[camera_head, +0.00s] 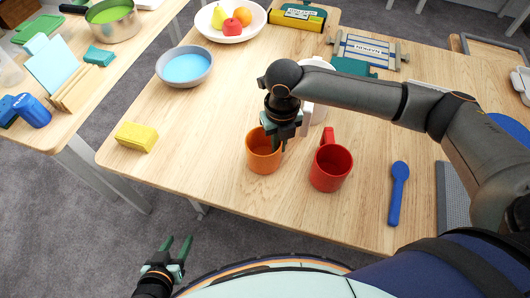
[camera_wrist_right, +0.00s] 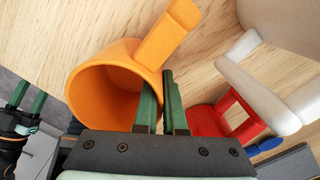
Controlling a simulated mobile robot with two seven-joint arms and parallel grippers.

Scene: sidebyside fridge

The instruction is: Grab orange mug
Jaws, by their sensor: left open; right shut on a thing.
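The orange mug (camera_head: 262,160) stands on the wooden table near its front edge. My right gripper (camera_head: 278,145) reaches down to it from above and is shut on the right part of its rim. In the right wrist view, the orange mug (camera_wrist_right: 110,75) shows its open mouth and its handle. One finger of the gripper (camera_wrist_right: 160,95) is inside the mouth and the other is outside, with the mug's wall between them. My left gripper (camera_head: 178,250) is open and empty, over the floor in front of the table; it also shows in the right wrist view (camera_wrist_right: 28,108).
A red mug (camera_head: 331,172) stands close to the right, with a blue spoon (camera_head: 398,190) beyond it. A white vessel (camera_head: 319,112) is partly hidden behind my right arm. A yellow block (camera_head: 137,137) and a grey bowl (camera_head: 184,70) are to the left. Table left of the mug is clear.

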